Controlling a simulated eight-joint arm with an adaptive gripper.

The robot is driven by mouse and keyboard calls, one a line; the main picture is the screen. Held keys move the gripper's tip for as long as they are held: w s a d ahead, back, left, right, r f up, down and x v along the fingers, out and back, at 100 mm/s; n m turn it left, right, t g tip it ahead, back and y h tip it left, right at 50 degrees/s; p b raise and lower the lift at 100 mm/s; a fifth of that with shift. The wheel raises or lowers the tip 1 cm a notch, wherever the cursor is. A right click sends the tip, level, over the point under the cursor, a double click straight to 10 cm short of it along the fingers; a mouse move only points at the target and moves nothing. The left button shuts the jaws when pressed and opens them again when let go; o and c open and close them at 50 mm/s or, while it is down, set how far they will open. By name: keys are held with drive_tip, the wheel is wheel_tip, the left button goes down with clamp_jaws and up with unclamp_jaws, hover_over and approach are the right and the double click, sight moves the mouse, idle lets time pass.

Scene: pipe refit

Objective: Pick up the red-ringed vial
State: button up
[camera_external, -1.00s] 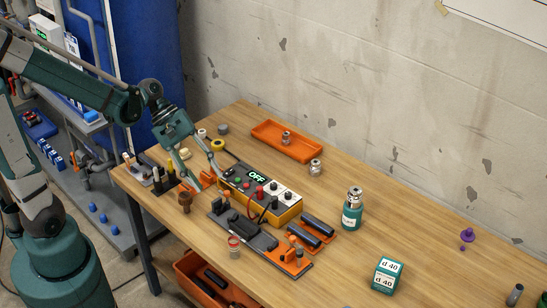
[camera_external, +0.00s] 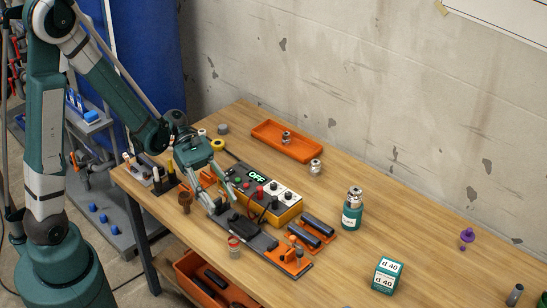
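The control box (camera_external: 282,213) reads OFF. A dark fixture with an orange end (camera_external: 288,257) lies right beside the vial.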

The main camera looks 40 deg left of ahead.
drive_tip(key=shift+s+f, duration=0.1)
drive_tip(key=shift+f, duration=0.05)
drive_tip(key=shift+f, duration=0.15)
idle(0.4)
drive_tip(key=b, duration=0.3)
approach(233, 238)
drive_tip(key=x, duration=0.3)
drive_tip(key=shift+d+f, duration=0.3)
drive_tip(key=shift+f, duration=0.05)
drive_tip(key=shift+x, duration=0.8)
drive_tip(key=shift+s+d, duration=0.1)
drive_tip(key=shift+d, duration=0.05)
drive_tip(key=shift+b+x, duration=0.6)
drive_tip(key=shift+x, duration=1.7)
drive_tip(key=shift+r, duration=0.1)
drive_tip(key=shift+c, duration=0.2)
drive_tip(key=c, duration=0.9)
